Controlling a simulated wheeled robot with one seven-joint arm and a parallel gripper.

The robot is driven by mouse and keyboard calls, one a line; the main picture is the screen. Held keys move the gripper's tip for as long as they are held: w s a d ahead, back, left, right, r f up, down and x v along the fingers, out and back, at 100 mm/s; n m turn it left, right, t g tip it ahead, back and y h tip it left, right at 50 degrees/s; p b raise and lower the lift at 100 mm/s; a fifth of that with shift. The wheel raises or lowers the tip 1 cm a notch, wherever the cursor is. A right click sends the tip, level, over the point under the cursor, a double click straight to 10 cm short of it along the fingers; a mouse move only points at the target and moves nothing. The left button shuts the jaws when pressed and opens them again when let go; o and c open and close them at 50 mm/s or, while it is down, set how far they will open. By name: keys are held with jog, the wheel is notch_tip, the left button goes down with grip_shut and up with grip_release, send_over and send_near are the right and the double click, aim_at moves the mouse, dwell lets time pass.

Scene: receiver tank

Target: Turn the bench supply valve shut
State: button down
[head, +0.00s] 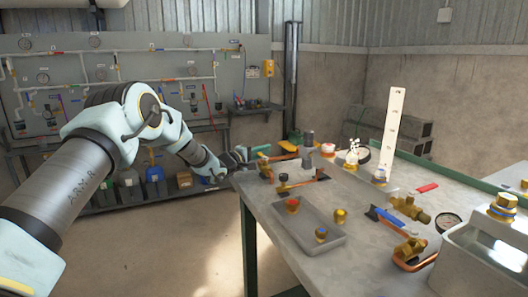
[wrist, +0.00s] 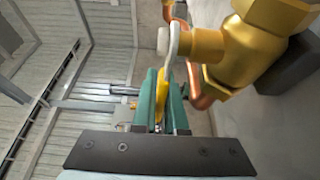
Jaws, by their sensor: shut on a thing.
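My gripper (wrist: 160,105) is shut on a yellow lever (wrist: 162,88), which lies between its green fingers. The lever's pale metal shank runs up to a brass valve (wrist: 225,48), taken as the bench supply valve, with copper pipe (wrist: 203,95) beside it. In the head view my gripper (head: 256,153) is at the bench's far left corner, next to the brass and copper fittings there. The lever is too small and covered to make out in that view.
A pipe panel (head: 130,75) stands behind. The floor left of the bench is clear.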

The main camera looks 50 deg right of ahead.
jog(key=shift+a+f+t, duration=0.1)
jog(key=shift+t, duration=0.2)
jog(key=n+t+b, duration=0.1)
jog(key=w+a+n+t+b, duration=0.1)
jog(key=t+b, duration=0.1)
jog(key=shift+a+f+n+y, duration=0.15)
jog(key=shift+f+n+y, duration=0.05)
jog(key=shift+n+y, duration=0.1)
jog(key=n+t+b, duration=0.1)
jog(key=a+t+y+b, duration=0.1)
jog(key=n+t+b, duration=0.1)
jog(key=t, duration=0.1)
jog(key=shift+w+a+n, duration=0.25)
jog(key=shift+a+n, duration=0.05)
jog(key=a+n+t+y+b, duration=0.2)
jog(key=t+y, duration=0.1)
jog(key=a+n+t+y+b, duration=0.1)
jog(key=n+t, duration=0.1)
jog(key=shift+w+r, duration=0.1)
jog(key=shift+w, duration=0.05)
jog(key=shift+a+r+n+t+y+b, duration=0.1)
jog(key=shift+a+n+t+y+b, duration=0.3)
jog(key=shift+n+t+y, duration=0.4)
jog(key=shift+a+n+t+y+b, duration=0.3)
jog(key=shift+a+n+t+y, duration=0.25)
jog(key=shift+y, duration=0.45)
jog(key=c, duration=1)
grip_release()
jog(key=shift+o, duration=0.2)
jog(key=shift+r, duration=0.1)
